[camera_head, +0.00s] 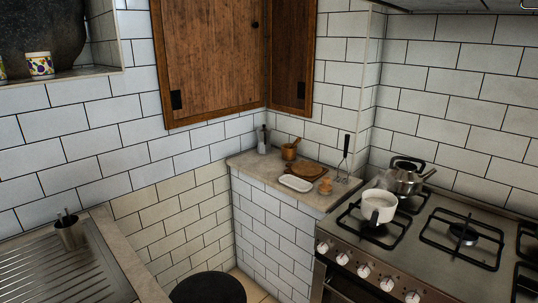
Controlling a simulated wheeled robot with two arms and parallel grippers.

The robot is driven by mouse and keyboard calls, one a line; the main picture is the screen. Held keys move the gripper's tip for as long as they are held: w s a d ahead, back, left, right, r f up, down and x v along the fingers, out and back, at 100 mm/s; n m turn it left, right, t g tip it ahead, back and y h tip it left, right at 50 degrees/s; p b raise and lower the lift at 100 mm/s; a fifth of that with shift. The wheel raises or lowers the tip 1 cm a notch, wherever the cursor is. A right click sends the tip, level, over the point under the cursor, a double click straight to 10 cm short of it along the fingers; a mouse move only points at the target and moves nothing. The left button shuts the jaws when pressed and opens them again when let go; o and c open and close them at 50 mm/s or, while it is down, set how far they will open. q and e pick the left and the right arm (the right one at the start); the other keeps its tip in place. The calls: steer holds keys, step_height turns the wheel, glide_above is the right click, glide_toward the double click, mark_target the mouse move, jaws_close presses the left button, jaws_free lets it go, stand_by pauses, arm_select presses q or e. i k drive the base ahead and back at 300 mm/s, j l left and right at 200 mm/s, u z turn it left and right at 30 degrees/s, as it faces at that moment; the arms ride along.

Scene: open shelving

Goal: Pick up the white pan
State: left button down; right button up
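The white pan (379,205) stands upright on the front left burner of the gas stove (445,204), at the right of the head view. It is a small, deep white pot. Part of the black burner grate shows around and below it. Neither of my grippers is in the head view.
A metal kettle (403,181) stands close behind the pan. The counter (246,160) left of the stove holds a white dish (296,183), wooden boards, a mortar and a whisk. A black round stool top (208,288) is at the bottom. A metal sink drainer (60,268) is at left.

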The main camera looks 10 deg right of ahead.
mark_target(379, 203)
steer(key=l+u, duration=0.35)
steer(key=l, duration=0.55)
steer(key=l+u, duration=0.35)
steer(key=l, duration=0.6)
